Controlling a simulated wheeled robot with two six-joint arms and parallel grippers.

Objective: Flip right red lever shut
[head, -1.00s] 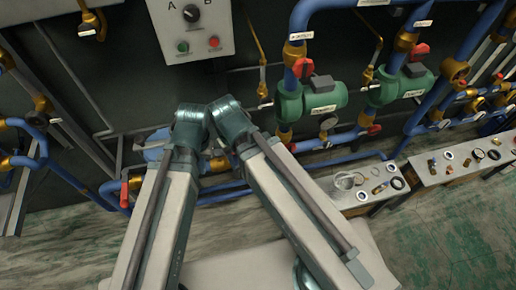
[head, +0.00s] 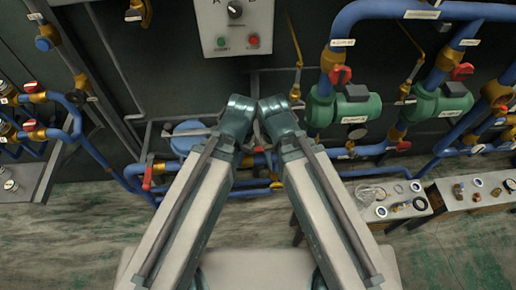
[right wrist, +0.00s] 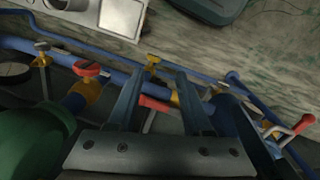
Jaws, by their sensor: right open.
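In the head view, red levers sit on the blue pipework: one hangs at the left (head: 147,172), one is above the left green pump (head: 341,74), one above the right green pump (head: 463,71), and one below it (head: 403,146). I cannot tell which is the task's right lever. In the right wrist view my right gripper (right wrist: 161,75) is open, with a red handle (right wrist: 155,103) visible between its fingers; contact cannot be told. Another red handle (right wrist: 300,125) is at the right and a red valve handle (right wrist: 87,69) at the left. My left gripper does not show; my arm links hide the area behind them.
A grey control box (head: 235,25) with a knob and two buttons hangs above my arms. A low bench (head: 378,203) with loose fittings stands at the right. Blue pipes run low along the wall. The floor (head: 80,235) at the left is clear.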

